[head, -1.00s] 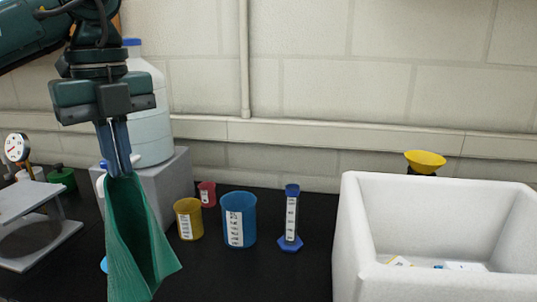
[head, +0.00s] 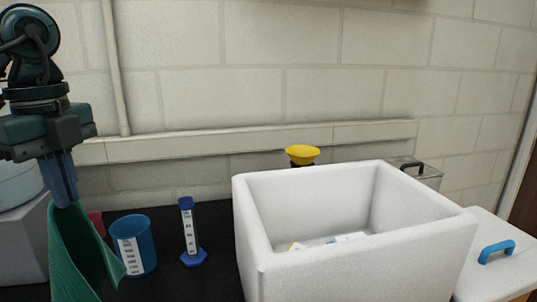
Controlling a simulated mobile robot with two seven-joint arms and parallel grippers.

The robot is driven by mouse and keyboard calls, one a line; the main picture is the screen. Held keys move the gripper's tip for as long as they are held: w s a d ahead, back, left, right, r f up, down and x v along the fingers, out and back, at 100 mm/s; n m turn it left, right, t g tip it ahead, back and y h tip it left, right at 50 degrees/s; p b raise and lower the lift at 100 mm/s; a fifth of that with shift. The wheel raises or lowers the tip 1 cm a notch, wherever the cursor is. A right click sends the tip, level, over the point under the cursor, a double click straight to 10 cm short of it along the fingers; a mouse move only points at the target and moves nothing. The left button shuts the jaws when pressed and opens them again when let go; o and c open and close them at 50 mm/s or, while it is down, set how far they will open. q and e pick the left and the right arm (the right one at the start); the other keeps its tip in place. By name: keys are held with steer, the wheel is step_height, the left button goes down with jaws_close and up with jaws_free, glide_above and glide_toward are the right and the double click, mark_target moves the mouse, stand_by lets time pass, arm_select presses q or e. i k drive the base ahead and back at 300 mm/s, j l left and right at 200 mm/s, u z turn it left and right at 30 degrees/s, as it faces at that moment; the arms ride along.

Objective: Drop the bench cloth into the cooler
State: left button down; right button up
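The bench cloth (head: 75,255) is green and hangs down in folds at the lower left of the head view. My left gripper (head: 66,203) is shut on its top edge and holds it up over the bench. The cooler (head: 350,275) is a white open-topped foam box right of centre. A few small white, blue and yellow items lie inside it, partly hidden by its front wall. The cloth is well to the left of the cooler and apart from it. My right gripper is not in view.
A blue beaker (head: 136,248) and a blue graduated cylinder (head: 190,235) stand between cloth and cooler. A yellow funnel (head: 302,154) is behind the cooler. A white lid with a blue handle (head: 497,251) is at the right. A grey block (head: 25,245) stands at the left.

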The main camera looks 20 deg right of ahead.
mark_target(416, 247)
steer(key=l+z, duration=0.15)
steer(key=z, duration=0.7)
steer(key=i+l, duration=0.1)
steer(key=l, duration=0.6)
steer(key=i+l+u, duration=0.15)
steer(key=l, duration=0.2)
